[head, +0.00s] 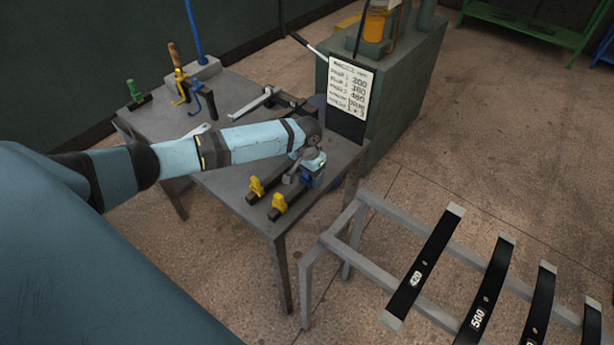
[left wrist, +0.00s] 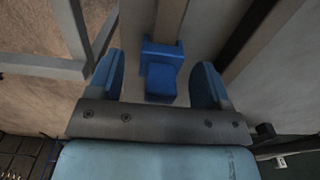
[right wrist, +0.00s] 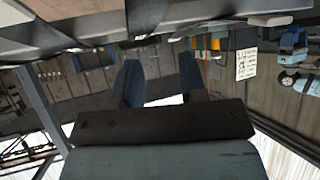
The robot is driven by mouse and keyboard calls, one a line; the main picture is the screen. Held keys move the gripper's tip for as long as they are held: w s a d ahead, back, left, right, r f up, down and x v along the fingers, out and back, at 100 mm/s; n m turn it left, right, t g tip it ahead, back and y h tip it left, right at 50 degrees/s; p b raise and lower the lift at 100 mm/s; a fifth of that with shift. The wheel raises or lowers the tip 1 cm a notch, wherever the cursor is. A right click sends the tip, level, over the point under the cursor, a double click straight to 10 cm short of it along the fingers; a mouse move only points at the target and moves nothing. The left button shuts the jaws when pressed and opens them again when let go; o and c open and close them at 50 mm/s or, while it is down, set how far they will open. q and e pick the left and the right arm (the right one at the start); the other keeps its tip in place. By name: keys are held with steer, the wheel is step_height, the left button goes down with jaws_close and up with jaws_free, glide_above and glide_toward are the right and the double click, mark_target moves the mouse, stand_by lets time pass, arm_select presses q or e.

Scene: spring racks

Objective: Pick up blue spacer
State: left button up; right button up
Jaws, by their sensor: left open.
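The blue spacer (left wrist: 161,82) shows in the left wrist view as a stepped blue block on a dark bar. It lies between and just beyond the fingers of my left gripper (left wrist: 166,84), which are open with a gap on each side. In the head view the left gripper (head: 312,168) is over the right front part of the table, and the blue spacer (head: 313,180) is partly hidden below it. Two yellow spacers (head: 256,187) (head: 278,203) sit on the bars to the left. My right gripper (right wrist: 160,88) shows only in the right wrist view, its fingers apart with nothing between them.
A rack with black leaf springs (head: 425,265) stands close on the right.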

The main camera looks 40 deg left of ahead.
arm_select(q)
steer(key=c, duration=0.8)
steer(key=shift+r, duration=0.1)
steer(key=shift+c, duration=0.2)
